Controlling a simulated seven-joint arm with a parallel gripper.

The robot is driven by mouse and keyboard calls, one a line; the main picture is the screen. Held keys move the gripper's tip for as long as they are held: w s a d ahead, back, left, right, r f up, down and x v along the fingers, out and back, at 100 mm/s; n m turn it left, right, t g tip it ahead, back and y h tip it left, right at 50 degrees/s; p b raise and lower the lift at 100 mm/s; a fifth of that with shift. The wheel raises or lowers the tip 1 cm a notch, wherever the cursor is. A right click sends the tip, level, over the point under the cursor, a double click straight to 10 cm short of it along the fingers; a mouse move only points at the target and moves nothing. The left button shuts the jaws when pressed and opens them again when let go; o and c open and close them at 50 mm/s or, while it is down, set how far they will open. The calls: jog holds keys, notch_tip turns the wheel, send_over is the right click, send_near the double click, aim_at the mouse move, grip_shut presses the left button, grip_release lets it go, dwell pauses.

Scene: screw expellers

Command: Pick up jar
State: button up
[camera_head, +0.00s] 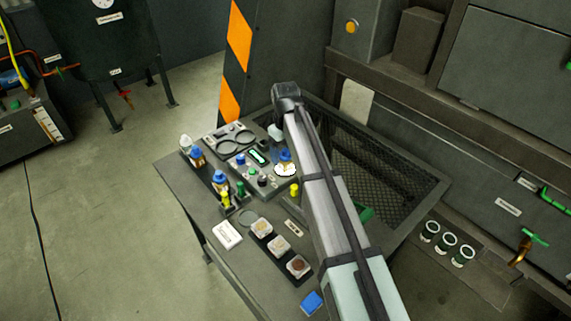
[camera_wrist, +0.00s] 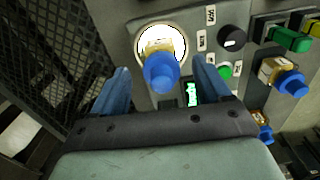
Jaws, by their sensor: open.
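A small jar with a blue lid and amber contents (camera_head: 285,157) stands on a lit white disc (camera_head: 284,170) on the grey control panel. In the wrist view the jar (camera_wrist: 161,68) is seen from above, over the bright disc (camera_wrist: 180,42). My gripper (camera_wrist: 163,70) is open, with one blue finger on each side of the jar in the picture. Gaps show between the jar and both fingers. I cannot tell how far down the fingers reach around it. In the head view, my arm hides most of the gripper.
Other blue-lidded jars (camera_head: 220,178) (camera_wrist: 287,82) stand left on the table in the head view. The panel has knobs (camera_wrist: 232,38) and a green display (camera_wrist: 194,93). A mesh-walled bin (camera_head: 385,165) adjoins it. Sample dishes (camera_head: 279,245) lie nearer the front.

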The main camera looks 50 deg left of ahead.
aim_at(285, 158)
jog(key=shift+s+d+f, duration=0.1)
jog(key=shift+s+f, duration=0.05)
jog(key=shift+f, duration=1.4)
jog(key=shift+c, duration=0.2)
